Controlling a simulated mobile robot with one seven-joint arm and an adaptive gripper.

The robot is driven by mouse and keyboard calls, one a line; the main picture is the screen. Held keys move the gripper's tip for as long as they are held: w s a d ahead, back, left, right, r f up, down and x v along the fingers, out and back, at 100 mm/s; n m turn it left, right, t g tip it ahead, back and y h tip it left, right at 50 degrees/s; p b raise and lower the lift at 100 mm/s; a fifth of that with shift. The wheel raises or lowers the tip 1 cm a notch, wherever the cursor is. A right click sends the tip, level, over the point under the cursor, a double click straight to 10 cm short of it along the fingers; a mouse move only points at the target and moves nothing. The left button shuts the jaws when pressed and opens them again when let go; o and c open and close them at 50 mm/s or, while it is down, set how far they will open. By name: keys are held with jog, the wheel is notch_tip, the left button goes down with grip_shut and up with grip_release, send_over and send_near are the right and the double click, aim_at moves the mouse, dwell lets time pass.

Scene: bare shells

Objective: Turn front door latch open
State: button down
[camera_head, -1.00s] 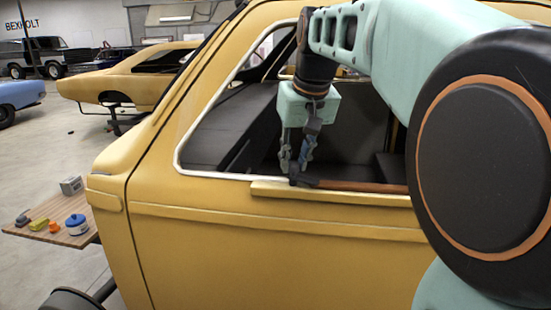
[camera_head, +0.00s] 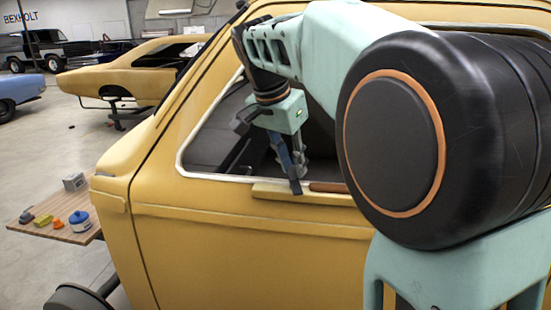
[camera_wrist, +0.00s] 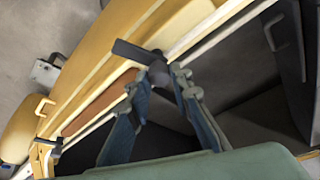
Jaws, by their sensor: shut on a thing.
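The yellow front door (camera_head: 250,245) fills the middle of the head view, with an open window above its sill. The dark latch (camera_wrist: 135,52) is a short lever on a round hub at the window sill. Its lever points across the sill in the wrist view. In the head view the latch (camera_head: 296,187) shows as a small dark piece hanging over the sill's outer edge. My gripper (camera_wrist: 160,79) has its two fingers on either side of the hub and is shut on the latch. In the head view my gripper (camera_head: 296,170) points down at the sill, and the fingers partly hide the hub.
A brown strip (camera_head: 328,187) runs along the sill right of the latch. The white-edged window frame (camera_head: 205,175) surrounds the opening. A wooden board (camera_head: 50,232) with several small items stands at lower left. Other car bodies stand behind on open floor.

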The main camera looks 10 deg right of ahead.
jog(key=shift+w+r+m+g+h+p, duration=0.1)
jog(key=shift+m+g+h+p, duration=0.2)
jog(key=shift+m, duration=0.65)
jog(key=shift+w+m+g+h+p, duration=0.1)
jog(key=shift+m+g+p, duration=0.3)
jog(key=shift+m, duration=0.55)
jog(key=shift+s, duration=0.1)
jog(key=c, duration=1.7)
grip_release()
jog(key=shift+c, duration=0.2)
jog(key=v, duration=1.2)
